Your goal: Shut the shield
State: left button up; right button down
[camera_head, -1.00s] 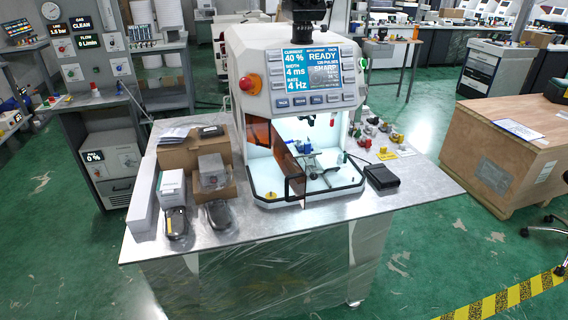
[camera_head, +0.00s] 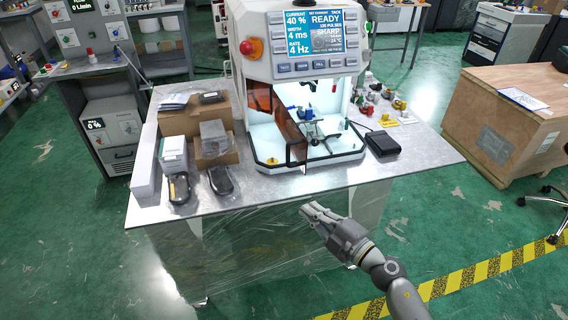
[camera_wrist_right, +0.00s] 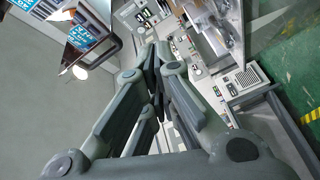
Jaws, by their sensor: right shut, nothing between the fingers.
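The welding machine (camera_head: 303,72) stands on the metal table with its lit work chamber facing me. Its amber see-through shield (camera_head: 289,137) hangs open at the left side of the chamber and juts out toward me, with a dark frame along its front edge. The chamber opening is uncovered, and a small fixture (camera_head: 312,130) shows inside. My right gripper (camera_head: 308,210) is low, in front of the table's front edge, apart from the shield, shut and empty. Its closed fingers (camera_wrist_right: 156,72) also show in the right wrist view. My left gripper is not in view.
Cardboard boxes and two dark handheld devices (camera_head: 221,180) occupy the left of the table (camera_head: 260,205). A black box (camera_head: 382,144) and several small coloured parts lie right of the machine. A wooden crate (camera_head: 500,115) stands farther right. The table's front strip is clear.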

jog(key=s+a+r+n+g+y, duration=0.25)
jog(key=r+n, duration=0.35)
jog(key=r, duration=0.3)
jog(key=w+p+x, duration=0.1)
jog(key=x, duration=1)
jog(key=shift+t+h, duration=0.25)
jog(key=shift+t, duration=0.2)
jog(key=shift+w+d+r, duration=0.1)
jog(key=shift+w+d, duration=0.2)
jog(key=shift+d, duration=0.35)
jog(key=shift+w+d, duration=0.3)
jog(key=shift+d, duration=0.4)
jog(key=shift+w+d+r, duration=0.1)
jog(key=shift+w+d, duration=0.2)
jog(key=shift+d, duration=0.35)
